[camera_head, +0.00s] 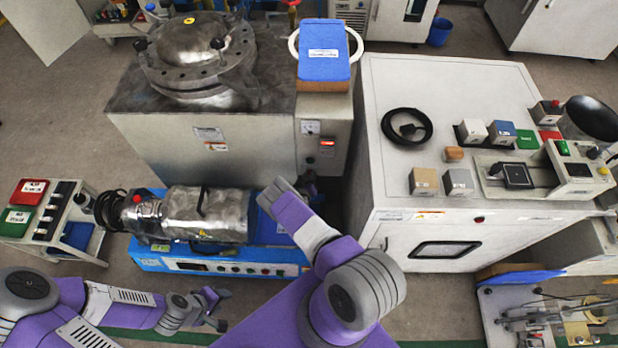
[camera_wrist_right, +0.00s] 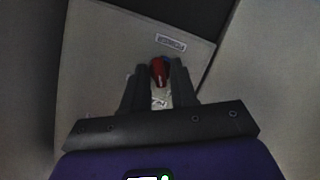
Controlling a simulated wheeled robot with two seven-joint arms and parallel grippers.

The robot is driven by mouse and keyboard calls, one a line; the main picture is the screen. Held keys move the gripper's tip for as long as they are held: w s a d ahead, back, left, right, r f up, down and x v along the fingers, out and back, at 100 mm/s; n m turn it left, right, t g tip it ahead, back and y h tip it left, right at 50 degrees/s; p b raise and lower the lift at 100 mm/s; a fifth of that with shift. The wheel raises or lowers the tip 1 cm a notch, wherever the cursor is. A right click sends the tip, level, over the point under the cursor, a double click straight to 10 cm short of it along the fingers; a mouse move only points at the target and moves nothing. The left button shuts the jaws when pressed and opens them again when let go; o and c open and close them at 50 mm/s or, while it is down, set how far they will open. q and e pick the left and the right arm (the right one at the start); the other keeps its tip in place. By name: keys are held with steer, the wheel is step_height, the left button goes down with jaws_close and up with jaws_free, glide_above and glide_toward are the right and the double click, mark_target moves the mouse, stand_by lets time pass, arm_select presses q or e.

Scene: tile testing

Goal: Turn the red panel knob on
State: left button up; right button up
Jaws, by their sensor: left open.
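The red panel knob (camera_wrist_right: 158,72) shows in the right wrist view, between the fingertips of my right gripper (camera_wrist_right: 159,76). A finger stands close on each side of it; I cannot tell whether they touch it. In the head view my right gripper (camera_head: 308,182) is at the lower front of the grey machine's control panel (camera_head: 337,128), and the knob cannot be made out there. My left gripper (camera_head: 217,308) is open and empty at the lower left, away from the panel.
A blue-based machine with a metal cylinder (camera_head: 205,215) stands left of my right arm. A large white cabinet (camera_head: 440,90) stands close on the right, leaving a narrow gap. A blue box (camera_head: 324,52) lies above the panel. A small rack (camera_head: 62,205) stands at far left.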

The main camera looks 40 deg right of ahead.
jaws_close()
steer(key=shift+s+d+m+t+y+p, duration=0.15)
steer(key=shift+m+t+y, duration=0.5)
steer(key=shift+m, duration=0.7)
steer(key=shift+s+d+m+t+y+p, duration=0.15)
steer(key=shift+m+t+y, duration=0.5)
steer(key=shift+m, duration=0.65)
steer(key=shift+s+m+t+y+p, duration=0.15)
steer(key=shift+m+t+y, duration=0.25)
steer(key=shift+m+y, duration=0.75)
steer(key=shift+w+m, duration=0.15)
steer(key=shift+m, duration=0.15)
steer(key=shift+o, duration=1.9)
jaws_free()
